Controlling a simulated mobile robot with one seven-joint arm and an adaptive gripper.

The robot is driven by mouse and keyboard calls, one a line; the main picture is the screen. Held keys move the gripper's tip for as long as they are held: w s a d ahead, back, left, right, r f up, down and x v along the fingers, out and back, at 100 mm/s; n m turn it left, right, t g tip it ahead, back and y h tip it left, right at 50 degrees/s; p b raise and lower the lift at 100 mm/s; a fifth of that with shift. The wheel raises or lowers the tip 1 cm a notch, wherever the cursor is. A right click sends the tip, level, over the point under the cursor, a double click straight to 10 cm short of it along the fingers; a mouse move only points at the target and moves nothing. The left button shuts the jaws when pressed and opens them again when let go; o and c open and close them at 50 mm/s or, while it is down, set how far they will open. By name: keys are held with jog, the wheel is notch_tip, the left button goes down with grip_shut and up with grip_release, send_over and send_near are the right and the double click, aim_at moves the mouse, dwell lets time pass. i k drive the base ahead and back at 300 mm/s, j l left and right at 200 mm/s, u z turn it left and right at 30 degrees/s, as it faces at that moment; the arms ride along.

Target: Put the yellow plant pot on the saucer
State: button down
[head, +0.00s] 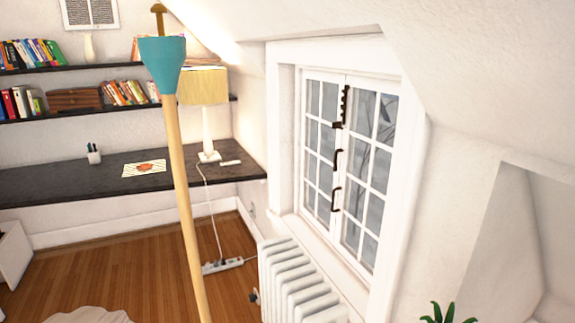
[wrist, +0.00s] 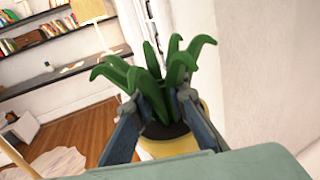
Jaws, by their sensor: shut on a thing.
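The yellow plant pot (wrist: 172,148) shows in the wrist view, with dark soil and long green leaves above it. My gripper (wrist: 157,99) has its two fingers on either side of the plant and is shut on the pot. The leaves rise between and past the fingers, and the exact contact with the pot is partly hidden. In the head view only the tips of the plant's leaves (head: 437,314) show at the bottom edge, and the pot and gripper are out of that picture. I see no saucer in either view.
A white radiator (head: 300,283) stands below the window (head: 350,165). A tall pole with a teal top (head: 163,65) stands in front of the dark desk (head: 75,182). A lamp (head: 206,100) is on the desk. The wooden floor (head: 130,262) has clear room.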

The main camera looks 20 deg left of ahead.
aim_at(145, 168)
jog(key=j+u, duration=0.1)
jog(key=u, duration=1.85)
jog(key=i+j+u, duration=0.1)
jog(key=j, duration=0.25)
jog(key=i+j, duration=0.1)
jog(key=j, duration=0.2)
jog(key=i+j+u, duration=0.15)
jog(key=j, duration=0.2)
jog(key=j+u, duration=0.1)
jog(key=j, duration=0.2)
jog(key=i+j+u, duration=0.2)
jog(key=i+j, duration=0.5)
jog(key=i, duration=0.2)
jog(key=i+j+z, duration=0.1)
jog(key=i, duration=0.3)
jog(key=i+z, duration=0.3)
jog(key=i+j+z, duration=0.1)
jog(key=i+z, duration=0.2)
jog(key=i, duration=0.2)
jog(key=i+z, duration=0.25)
jog(key=i, duration=0.65)
